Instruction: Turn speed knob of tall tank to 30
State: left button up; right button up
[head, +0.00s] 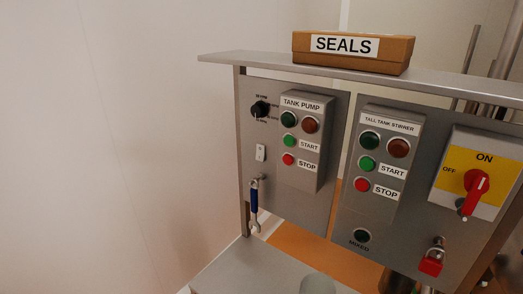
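A black round knob (259,109) sits on the upper left of the grey control panel (265,205). Small labels surround it, too small to read, so I cannot tell its setting or whether it is the tall tank's speed knob. To the right, the box labelled TALL TANK STIRRER (383,190) carries a dark green lamp, an orange-brown lamp, a green START button (367,163) and a red STOP button (362,185). Neither of my grippers is in view.
The TANK PUMP box (305,175) stands out beside the knob. A SEALS carton (394,51) rests on the top shelf. A red switch (475,187) and red padlock (430,263) are right. Left is bare wall.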

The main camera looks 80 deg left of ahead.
aim_at(260, 110)
jog(key=u, duration=0.5)
jog(key=k+u, duration=0.1)
jog(key=u, duration=0.35)
jog(key=k+u, duration=0.1)
jog(key=u, duration=0.85)
jog(key=k+u, duration=0.1)
jog(key=u, duration=0.4)
